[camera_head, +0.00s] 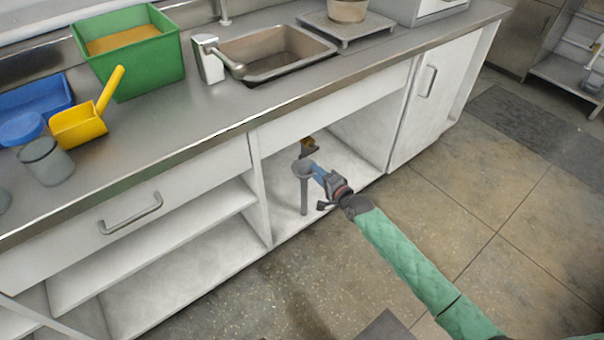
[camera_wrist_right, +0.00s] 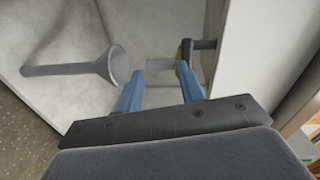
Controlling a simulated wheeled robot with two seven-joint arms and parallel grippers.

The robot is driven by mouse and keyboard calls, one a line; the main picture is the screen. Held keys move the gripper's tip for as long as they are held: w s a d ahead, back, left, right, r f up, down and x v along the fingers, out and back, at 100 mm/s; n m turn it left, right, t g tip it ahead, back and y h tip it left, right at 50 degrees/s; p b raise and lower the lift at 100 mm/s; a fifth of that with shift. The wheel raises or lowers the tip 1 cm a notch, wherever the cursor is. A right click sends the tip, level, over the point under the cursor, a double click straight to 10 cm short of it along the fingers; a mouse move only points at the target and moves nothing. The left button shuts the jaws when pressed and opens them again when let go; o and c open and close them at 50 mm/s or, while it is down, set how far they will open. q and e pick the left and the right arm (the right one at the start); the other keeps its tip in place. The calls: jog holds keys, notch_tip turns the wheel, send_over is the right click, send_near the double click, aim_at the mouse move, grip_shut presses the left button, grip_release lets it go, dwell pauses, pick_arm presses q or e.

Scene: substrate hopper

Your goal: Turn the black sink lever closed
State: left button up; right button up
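In the open bay under the sink, a small brass-coloured valve (camera_head: 308,145) with dark parts shows just beyond my right gripper (camera_head: 314,168). In the right wrist view a black bar (camera_wrist_right: 187,50), which looks like the lever, stands upright by the brass part (camera_wrist_right: 181,70), with a dark stub running right to the cabinet wall. My right gripper (camera_wrist_right: 160,72) has its blue fingers apart with nothing seen held between them. The right finger's tip is close to the brass part; I cannot tell whether they touch. My left gripper is not in view.
A grey drain pipe with a funnel top (camera_head: 303,168) stands beside my right gripper; its funnel (camera_wrist_right: 118,66) is left of the fingers in the wrist view. Cabinet walls and the counter (camera_head: 215,118) enclose the bay. The sink (camera_head: 275,52) is above.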

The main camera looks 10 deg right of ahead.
aim_at(307, 155)
jog(key=r, duration=0.1)
jog(key=w+r+m+y+b, duration=0.1)
jog(key=w+r, duration=0.1)
jog(key=shift+a+r+t, duration=0.2)
jog(key=shift+a+t, duration=0.1)
jog(key=shift+t, duration=0.1)
jog(key=shift+b+x, duration=0.4)
jog(key=shift+x, duration=3.3)
grip_shut()
